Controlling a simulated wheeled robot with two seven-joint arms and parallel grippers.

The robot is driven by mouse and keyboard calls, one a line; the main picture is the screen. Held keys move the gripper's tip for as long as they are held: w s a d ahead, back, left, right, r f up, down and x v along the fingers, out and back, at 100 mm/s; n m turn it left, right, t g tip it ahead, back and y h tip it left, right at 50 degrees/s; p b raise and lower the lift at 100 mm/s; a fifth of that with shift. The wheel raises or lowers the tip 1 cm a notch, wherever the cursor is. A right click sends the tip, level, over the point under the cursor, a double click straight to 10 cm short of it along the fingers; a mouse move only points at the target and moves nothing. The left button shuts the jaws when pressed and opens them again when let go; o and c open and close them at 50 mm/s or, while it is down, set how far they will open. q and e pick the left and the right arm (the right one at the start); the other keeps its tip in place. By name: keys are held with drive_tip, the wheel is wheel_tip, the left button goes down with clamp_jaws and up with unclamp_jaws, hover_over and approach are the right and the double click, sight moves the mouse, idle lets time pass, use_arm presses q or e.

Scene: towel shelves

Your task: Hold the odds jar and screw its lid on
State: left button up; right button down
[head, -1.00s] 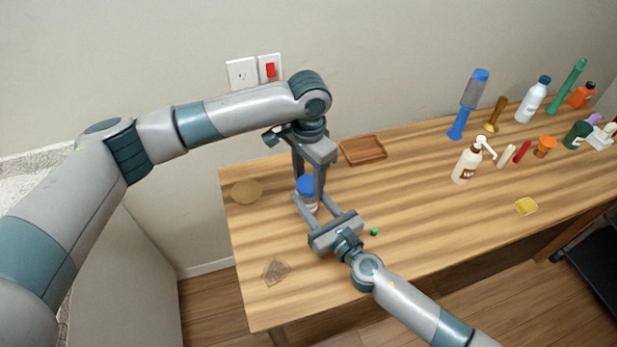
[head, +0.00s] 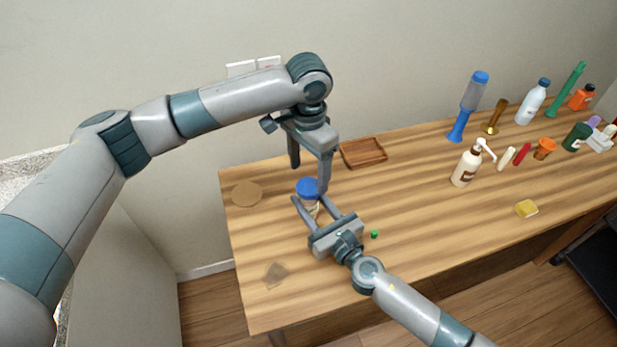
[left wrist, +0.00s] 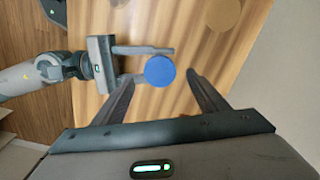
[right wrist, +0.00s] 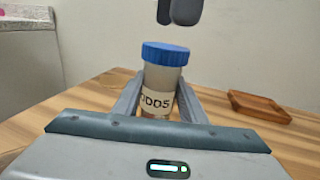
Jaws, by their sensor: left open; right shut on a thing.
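The odds jar (right wrist: 158,98) is a clear jar with a cream label that reads "ODDS", upright on the table in the right wrist view. Its blue lid (right wrist: 165,54) sits on top and looks level; how tightly it is screwed cannot be seen. My right gripper (head: 319,210) is shut on the jar's body from the front. My left gripper (head: 309,178) points down above the lid, open and apart from it. In the left wrist view the blue lid (left wrist: 160,71) shows between and beyond the open left fingers (left wrist: 164,88).
A round cork-coloured mat (head: 247,194) lies left of the jar and a wooden tray (head: 363,152) behind it. A small green thing (head: 374,234) lies close to my right gripper. A pump bottle (head: 466,165) and several other items stand to the right.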

use_arm(q)
wheel_tip(320, 180, up, 8)
idle(0.4)
use_arm(e)
drive_tip(key=c, duration=1)
unclamp_jaws()
use_arm(q)
wheel_tip(320, 180, down, 4)
drive_tip(key=b, duration=0.4)
use_arm(e)
drive_tip(key=v, duration=1.6)
drive_tip(key=shift+s+d+f, duration=0.1)
drive_tip(key=shift+s+f, duration=0.05)
drive_tip(key=shift+s, duration=0.05)
use_arm(q)
drive_tip(key=shift+f, duration=0.1)
use_arm(e)
drive_tip(key=shift+s+d, duration=0.3)
drive_tip(key=shift+s, duration=0.1)
